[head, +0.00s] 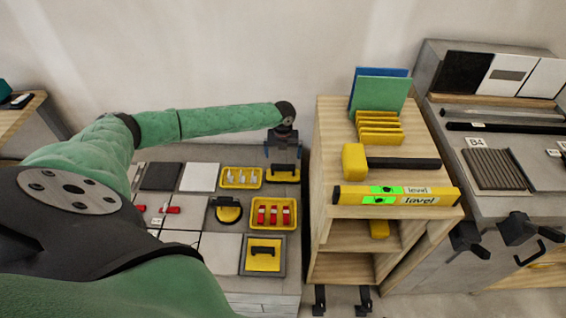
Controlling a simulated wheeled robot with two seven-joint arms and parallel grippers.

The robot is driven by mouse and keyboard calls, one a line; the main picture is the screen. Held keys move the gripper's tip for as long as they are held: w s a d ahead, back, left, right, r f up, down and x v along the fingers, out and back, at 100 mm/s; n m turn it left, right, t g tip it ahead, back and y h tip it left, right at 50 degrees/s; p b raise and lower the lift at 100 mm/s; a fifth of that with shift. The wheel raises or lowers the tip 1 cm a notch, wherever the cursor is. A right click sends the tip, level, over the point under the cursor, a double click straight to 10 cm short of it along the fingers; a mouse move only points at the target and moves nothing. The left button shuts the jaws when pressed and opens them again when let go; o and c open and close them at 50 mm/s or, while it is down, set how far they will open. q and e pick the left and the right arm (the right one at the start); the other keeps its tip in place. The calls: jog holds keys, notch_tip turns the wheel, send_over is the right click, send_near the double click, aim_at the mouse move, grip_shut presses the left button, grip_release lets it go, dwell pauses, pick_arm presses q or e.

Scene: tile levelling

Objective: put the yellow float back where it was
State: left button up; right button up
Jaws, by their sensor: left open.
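My left gripper (283,157) points down at the back right of the tiled surface. It is open, and its fingers are just above or around the black handle of a yellow float (284,179); I cannot tell whether they touch it. Another yellow piece with a black handle (262,262) lies on a grey tile at the front right. A round yellow tool with a black handle (228,214) sits between them, to the left. I cannot tell from this frame which one is meant. My right gripper does not show.
Yellow trays hold white pieces (241,178) and red pieces (272,213). A wooden shelf unit (325,157) stands close on the right, bearing a yellow level (395,195). Beyond it is a grey bench (490,207) with clamps. My arm covers the surface's left part.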

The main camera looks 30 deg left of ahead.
pick_arm(q)
notch_tip(320, 180, up, 4)
jog(key=shift+r, duration=0.1)
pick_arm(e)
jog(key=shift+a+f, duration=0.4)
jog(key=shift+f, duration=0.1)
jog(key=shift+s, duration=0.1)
